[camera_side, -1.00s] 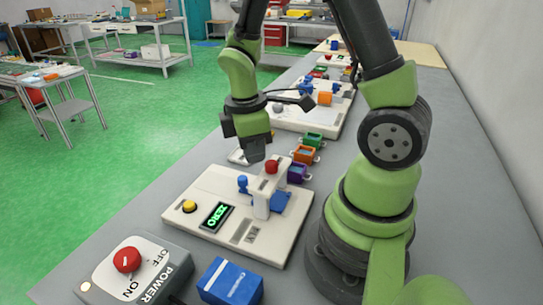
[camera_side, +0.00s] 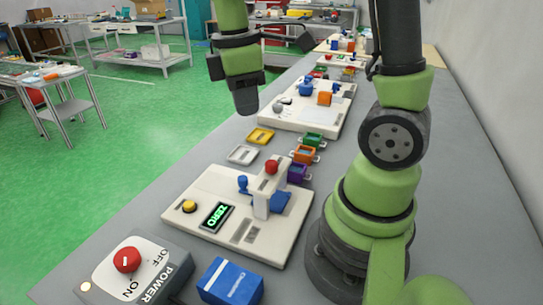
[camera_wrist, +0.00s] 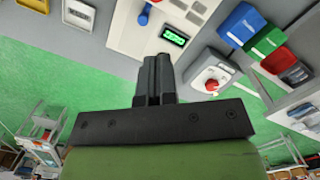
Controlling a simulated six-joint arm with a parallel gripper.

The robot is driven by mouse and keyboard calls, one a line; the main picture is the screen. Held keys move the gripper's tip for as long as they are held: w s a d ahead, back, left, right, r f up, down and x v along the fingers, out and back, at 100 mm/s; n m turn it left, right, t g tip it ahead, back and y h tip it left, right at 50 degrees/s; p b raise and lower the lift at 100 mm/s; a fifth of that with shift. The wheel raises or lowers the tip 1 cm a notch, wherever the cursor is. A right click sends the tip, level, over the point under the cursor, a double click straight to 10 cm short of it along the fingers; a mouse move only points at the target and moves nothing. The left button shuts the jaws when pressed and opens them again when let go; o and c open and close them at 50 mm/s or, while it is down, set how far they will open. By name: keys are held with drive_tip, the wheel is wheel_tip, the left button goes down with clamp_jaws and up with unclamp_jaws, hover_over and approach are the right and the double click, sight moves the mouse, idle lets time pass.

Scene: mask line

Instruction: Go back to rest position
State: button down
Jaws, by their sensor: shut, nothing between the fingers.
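In the wrist view the shut fingers (camera_wrist: 154,75) point toward the bench. The near station board (camera_side: 184,228) carries a green-lit display (camera_side: 216,216), a yellow button (camera_side: 189,206) and a white press with a red knob (camera_side: 271,167). The display also shows in the wrist view (camera_wrist: 174,36).
A power box with a red knob (camera_side: 127,260) and a blue box (camera_side: 231,283) stand at the near end. White (camera_side: 242,155) and yellow (camera_side: 261,136) trays lie flat beyond the board. Green, orange and purple bins (camera_side: 298,173) stand beside them. A second station board (camera_side: 285,118) is farther back.

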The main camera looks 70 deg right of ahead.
idle(0.4)
drive_tip(key=s+a+r+m+t+y, duration=0.2)
drive_tip(key=s+a+r+m+t, duration=0.5)
drive_tip(key=m, duration=0.4)
drive_tip(key=shift+s+r+m+t+y, duration=0.4)
drive_tip(key=shift+s+r+t, duration=0.1)
drive_tip(key=shift+r+t, duration=0.1)
